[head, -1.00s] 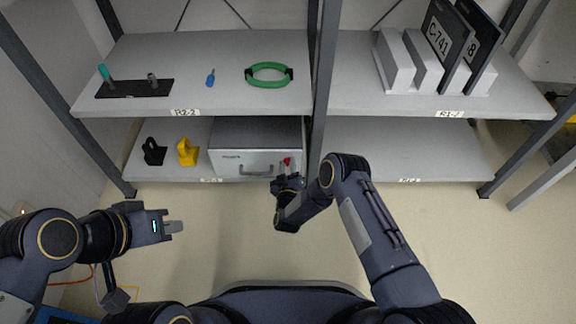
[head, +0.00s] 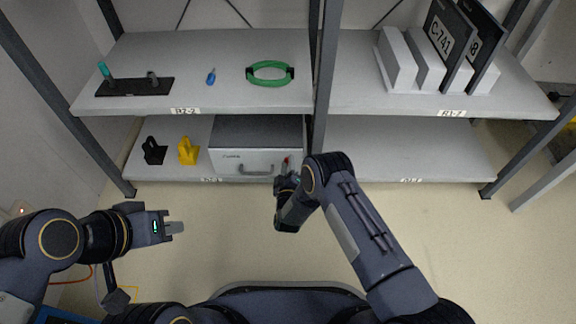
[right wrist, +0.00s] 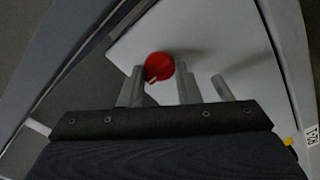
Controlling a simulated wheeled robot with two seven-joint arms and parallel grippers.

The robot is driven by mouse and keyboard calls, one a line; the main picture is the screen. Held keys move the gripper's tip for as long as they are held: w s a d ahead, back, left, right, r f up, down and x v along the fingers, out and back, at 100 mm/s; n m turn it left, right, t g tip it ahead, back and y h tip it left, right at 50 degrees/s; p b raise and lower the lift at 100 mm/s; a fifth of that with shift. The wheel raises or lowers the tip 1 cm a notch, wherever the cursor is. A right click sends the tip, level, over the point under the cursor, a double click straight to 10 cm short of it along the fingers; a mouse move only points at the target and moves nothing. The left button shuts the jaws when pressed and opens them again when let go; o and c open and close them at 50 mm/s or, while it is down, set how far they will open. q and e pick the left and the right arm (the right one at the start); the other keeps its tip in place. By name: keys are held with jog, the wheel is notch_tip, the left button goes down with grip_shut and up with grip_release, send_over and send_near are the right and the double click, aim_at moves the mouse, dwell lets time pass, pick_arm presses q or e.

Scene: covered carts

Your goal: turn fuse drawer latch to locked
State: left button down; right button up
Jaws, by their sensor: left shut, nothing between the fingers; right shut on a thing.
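The fuse drawer (head: 240,160) is a grey box with a bar handle (head: 256,172), on the lower left shelf. Its red latch (head: 285,161) is at the right side of the front, mostly hidden by my gripper in the head view. My right gripper (head: 285,170) is shut on the latch. In the right wrist view the round red latch (right wrist: 159,67) sits between the two fingertips (right wrist: 160,80), with a small pale mark on its lower edge. I cannot tell which setting the latch is at. My left gripper (head: 178,227) is shut and empty, away from the shelves.
A shelf post (head: 320,90) stands close to the right of the drawer. A yellow piece (head: 188,152) and a black piece (head: 153,152) stand left of it. The upper shelf holds a green ring (head: 270,72) and a blue item (head: 211,77). The lower right shelf (head: 400,150) is bare.

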jog(key=o, duration=1)
jog(key=shift+c, duration=0.2)
jog(key=shift+s, duration=0.1)
jog(key=s+p, duration=0.3)
jog(key=s, duration=0.4)
jog(key=shift+s, duration=0.35)
